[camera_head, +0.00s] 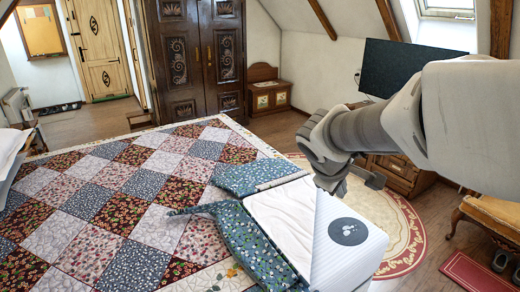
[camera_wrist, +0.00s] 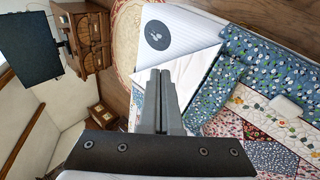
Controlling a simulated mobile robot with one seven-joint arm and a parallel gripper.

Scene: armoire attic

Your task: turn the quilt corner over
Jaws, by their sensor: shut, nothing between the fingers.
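The patchwork quilt (camera_head: 130,195) covers the bed. At its right corner in the head view, blue floral cloth (camera_head: 250,178) lies folded back in two flaps, the lower one rumpled (camera_head: 255,240). It also shows in the wrist view (camera_wrist: 265,65). Between and beyond the flaps, a white sheet (camera_head: 285,215) and a white mattress corner (camera_head: 338,250) with a round dark label (camera_head: 349,231) are bare. My gripper (camera_head: 352,183) is near the bare corner, apart from the quilt. In the wrist view its fingers (camera_wrist: 160,75) are together, with nothing between them.
A round rug (camera_head: 400,235) and wooden floor lie right of the bed. A low wooden cabinet (camera_head: 395,172) with a dark screen (camera_head: 408,68) stands behind my arm. A chair (camera_head: 485,215) is at the right edge. A carved armoire (camera_head: 200,55) stands behind the bed.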

